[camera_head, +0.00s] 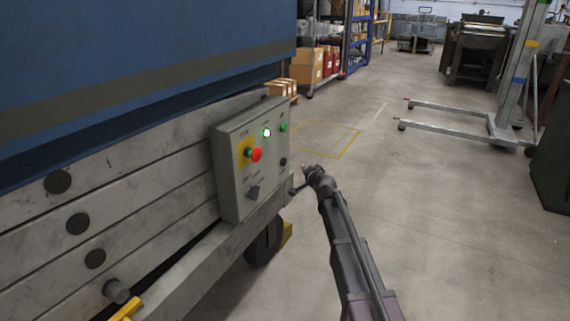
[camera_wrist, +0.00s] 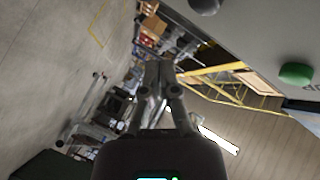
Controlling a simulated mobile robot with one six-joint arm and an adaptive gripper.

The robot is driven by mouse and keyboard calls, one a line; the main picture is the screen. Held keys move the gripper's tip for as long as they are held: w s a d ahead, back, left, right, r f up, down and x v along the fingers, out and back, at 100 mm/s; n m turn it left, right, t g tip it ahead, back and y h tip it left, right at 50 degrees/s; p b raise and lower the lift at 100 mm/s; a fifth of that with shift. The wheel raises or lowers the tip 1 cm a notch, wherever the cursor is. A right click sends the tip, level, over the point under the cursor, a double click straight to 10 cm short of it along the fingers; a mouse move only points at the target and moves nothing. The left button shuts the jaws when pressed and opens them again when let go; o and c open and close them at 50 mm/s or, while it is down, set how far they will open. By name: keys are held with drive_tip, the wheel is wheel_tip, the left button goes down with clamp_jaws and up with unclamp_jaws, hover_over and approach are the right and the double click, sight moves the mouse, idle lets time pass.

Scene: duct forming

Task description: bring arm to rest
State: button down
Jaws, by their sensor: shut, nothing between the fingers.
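My gripper (camera_head: 296,186) is at the end of my arm, which reaches up from the lower right in the head view. It is beside the lower right edge of a grey control panel (camera_head: 230,190), with a small gap that I cannot judge exactly. The panel carries a red emergency button on yellow, a lit green-white button, a green button and dark knobs. In the wrist view my gripper's fingers (camera_wrist: 158,75) are shut and empty. A green button (camera_wrist: 296,73) and part of the panel show at the upper right there.
The panel is fixed to a large blue and grey machine (camera_head: 110,190) on the left. Shelves with boxes (camera_head: 308,65) stand at the back. A metal lifter (camera_head: 500,125) with long legs stands at the right. The concrete floor (camera_head: 430,220) right of my arm is clear.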

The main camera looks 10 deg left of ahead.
drive_tip(key=shift+s, duration=0.1)
idle(0.5)
drive_tip(key=s+d+f+n+g+h+p, duration=0.25)
drive_tip(key=s+d+g, duration=0.4)
drive_tip(key=s, duration=0.65)
drive_tip(key=s+d+f+n+g+h+p, duration=0.2)
drive_tip(key=s+d+g+p, duration=0.1)
drive_tip(key=s+d, duration=0.85)
drive_tip(key=s+d+f+n+g+h+p, duration=0.2)
drive_tip(key=s+d+g, duration=0.35)
drive_tip(key=s, duration=0.95)
wheel_tip(320, 180, up, 38)
drive_tip(key=d+t+p, duration=0.1)
drive_tip(key=p, duration=3.7)
drive_tip(key=shift+s+d, duration=0.35)
drive_tip(key=shift+d, duration=0.05)
